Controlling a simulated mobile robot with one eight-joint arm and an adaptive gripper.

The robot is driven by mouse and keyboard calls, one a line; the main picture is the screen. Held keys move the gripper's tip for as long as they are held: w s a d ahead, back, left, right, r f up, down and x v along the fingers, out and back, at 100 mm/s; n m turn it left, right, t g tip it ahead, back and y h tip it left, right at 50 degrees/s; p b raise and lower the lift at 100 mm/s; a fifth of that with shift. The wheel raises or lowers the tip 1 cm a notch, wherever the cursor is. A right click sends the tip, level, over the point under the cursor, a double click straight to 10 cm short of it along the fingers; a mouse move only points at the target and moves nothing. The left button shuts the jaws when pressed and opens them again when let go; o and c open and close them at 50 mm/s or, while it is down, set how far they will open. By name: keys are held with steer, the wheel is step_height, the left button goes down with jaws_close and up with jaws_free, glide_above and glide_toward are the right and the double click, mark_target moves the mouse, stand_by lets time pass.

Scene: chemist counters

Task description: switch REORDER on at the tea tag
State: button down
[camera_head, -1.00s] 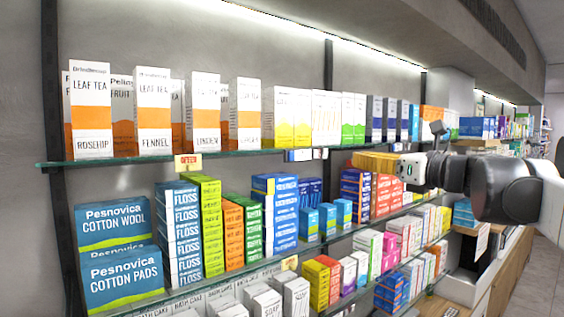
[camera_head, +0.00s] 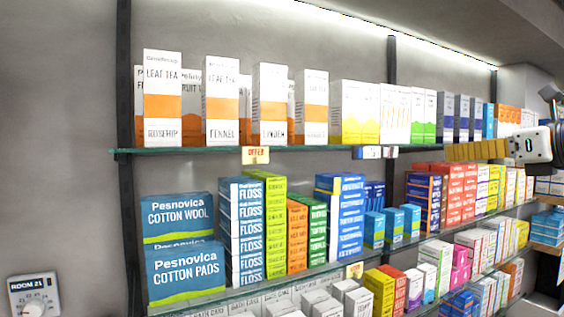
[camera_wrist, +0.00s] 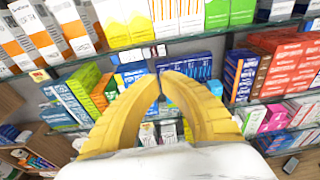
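Leaf tea boxes (camera_head: 220,100) in white and orange stand at the left of the upper glass shelf. A small blue and white tag (camera_head: 368,152) with pale parts hangs on that shelf's front edge, right of the tea; it also shows in the wrist view (camera_wrist: 140,54). Its switch labels and positions are too small to read. My gripper (camera_head: 449,152) has yellow fingers and is right of the tag in the head view, apart from it in the picture. In the wrist view its fingertips (camera_wrist: 160,80) are together and empty, pointing toward the shelves.
An OFFER card (camera_head: 256,155) hangs on the same edge, below the tea. The glass shelf edge (camera_head: 190,152) projects above lower shelves packed with floss (camera_head: 240,235) and other boxes. A ROOM 21 dial (camera_head: 34,296) is on the wall at lower left. Bare wall lies left.

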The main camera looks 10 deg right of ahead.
steer(key=p, duration=0.3)
glide_toward(394, 154)
steer(key=x, duration=0.5)
steer(key=shift+w+a+f, duration=0.2)
steer(key=shift+w+f, duration=0.1)
steer(key=shift+x, duration=1)
steer(key=shift+d+r, duration=0.1)
steer(key=shift+r, duration=0.15)
